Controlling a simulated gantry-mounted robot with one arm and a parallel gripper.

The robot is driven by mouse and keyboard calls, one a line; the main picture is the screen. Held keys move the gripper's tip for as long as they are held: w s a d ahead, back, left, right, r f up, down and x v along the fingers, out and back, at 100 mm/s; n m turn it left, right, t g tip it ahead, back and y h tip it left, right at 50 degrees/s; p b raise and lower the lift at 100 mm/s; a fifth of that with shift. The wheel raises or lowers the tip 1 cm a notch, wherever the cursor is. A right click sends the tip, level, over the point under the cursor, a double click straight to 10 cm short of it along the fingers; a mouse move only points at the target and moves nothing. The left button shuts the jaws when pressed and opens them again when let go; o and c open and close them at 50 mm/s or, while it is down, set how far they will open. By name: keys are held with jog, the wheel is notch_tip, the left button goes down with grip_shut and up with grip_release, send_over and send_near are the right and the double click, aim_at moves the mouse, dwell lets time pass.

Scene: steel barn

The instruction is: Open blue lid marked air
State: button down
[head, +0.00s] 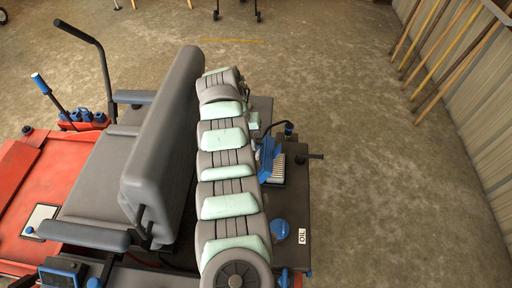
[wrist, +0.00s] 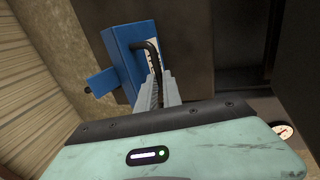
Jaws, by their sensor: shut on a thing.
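The blue lid (head: 268,158) is at the right side of the machine in the head view. It looks tilted up, with a pale pleated filter (head: 276,172) showing beside it. In the wrist view the blue lid (wrist: 122,48) fills the upper middle. It carries a black curved handle (wrist: 152,47) and a white label, mostly hidden, so its marking cannot be read. My gripper (wrist: 157,74) has its two grey fingers closed on the handle. In the head view my arm hides the fingers.
A blue cap (head: 280,230) stands near an OIL label (head: 302,236) on the dark deck. The grey seat (head: 165,140) is close to the left of my arm. Wooden poles (head: 450,55) lean on the right wall. The concrete floor right of the machine is clear.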

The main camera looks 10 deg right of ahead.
jog(key=shift+w+a+f+b, duration=0.1)
jog(key=shift+a+f+b, duration=0.2)
jog(key=shift+b, duration=0.2)
jog(key=shift+a+r, duration=0.1)
jog(key=shift+a, duration=0.05)
jog(key=c, duration=1.5)
grip_release()
jog(key=shift+r, duration=0.1)
jog(key=p+v, duration=0.2)
jog(key=v, duration=0.8)
jog(key=shift+r+p, duration=0.3)
jog(key=shift+p, duration=0.05)
jog(key=shift+a, duration=0.1)
